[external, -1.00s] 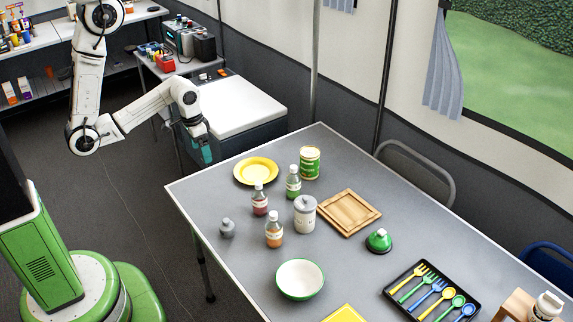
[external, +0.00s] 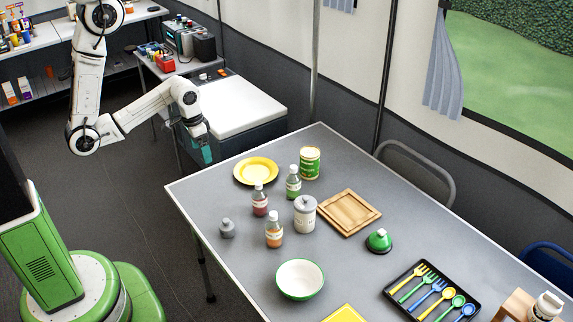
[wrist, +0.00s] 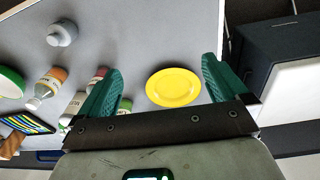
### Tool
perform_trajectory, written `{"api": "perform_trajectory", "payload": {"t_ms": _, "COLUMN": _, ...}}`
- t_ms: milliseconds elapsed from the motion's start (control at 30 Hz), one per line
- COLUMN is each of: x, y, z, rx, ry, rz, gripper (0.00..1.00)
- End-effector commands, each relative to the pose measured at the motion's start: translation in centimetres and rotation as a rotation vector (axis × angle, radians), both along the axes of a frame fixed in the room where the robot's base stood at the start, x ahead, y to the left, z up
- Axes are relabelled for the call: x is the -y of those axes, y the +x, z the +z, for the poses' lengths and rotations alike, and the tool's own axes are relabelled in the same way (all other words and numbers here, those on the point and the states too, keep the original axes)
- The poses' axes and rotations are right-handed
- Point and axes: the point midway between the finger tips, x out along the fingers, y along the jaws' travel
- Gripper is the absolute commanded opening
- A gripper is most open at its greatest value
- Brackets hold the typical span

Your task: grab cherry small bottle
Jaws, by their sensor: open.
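The small bottle with dark red contents (external: 260,200), which looks like the cherry one, stands upright on the grey table between an orange bottle (external: 273,230) and a green bottle (external: 293,183). In the wrist view a red bottle (wrist: 98,75) shows beside the left finger, which partly hides it. My gripper (external: 203,153) hangs near the table's far left corner, left of the bottles and apart from them. Its teal fingers (wrist: 161,66) are spread with nothing between them held.
A yellow plate (external: 256,170), a yellow-green can (external: 309,163), a white lidded jar (external: 305,215) and a grey small bottle (external: 227,228) surround the bottles. A wooden board (external: 348,212) and a bowl (external: 300,280) are nearby. The table's left edge strip is mostly clear.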

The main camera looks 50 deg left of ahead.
Motion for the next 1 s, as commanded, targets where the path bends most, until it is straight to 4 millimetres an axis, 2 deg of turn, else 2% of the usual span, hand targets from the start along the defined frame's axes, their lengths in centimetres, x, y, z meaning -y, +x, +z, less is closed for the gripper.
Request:
{"api": "perform_trajectory", "payload": {"t_ms": 267, "x": 0.0, "y": 0.0, "z": 0.0, "rx": 0.0, "ry": 0.0, "rz": 0.0, "gripper": 1.0}}
{"api": "perform_trajectory", "payload": {"t_ms": 700, "x": 0.0, "y": 0.0, "z": 0.0, "rx": 0.0, "ry": 0.0, "rz": 0.0, "gripper": 0.6}}
{"api": "perform_trajectory", "payload": {"t_ms": 900, "x": 0.0, "y": 0.0, "z": 0.0, "rx": 0.001, "ry": -0.001, "rz": -0.001, "gripper": 0.6}}
{"api": "perform_trajectory", "payload": {"t_ms": 1000, "x": 1.1, "y": 0.9, "z": 0.2, "rx": 0.015, "ry": -0.023, "rz": -0.019, "gripper": 0.6}}
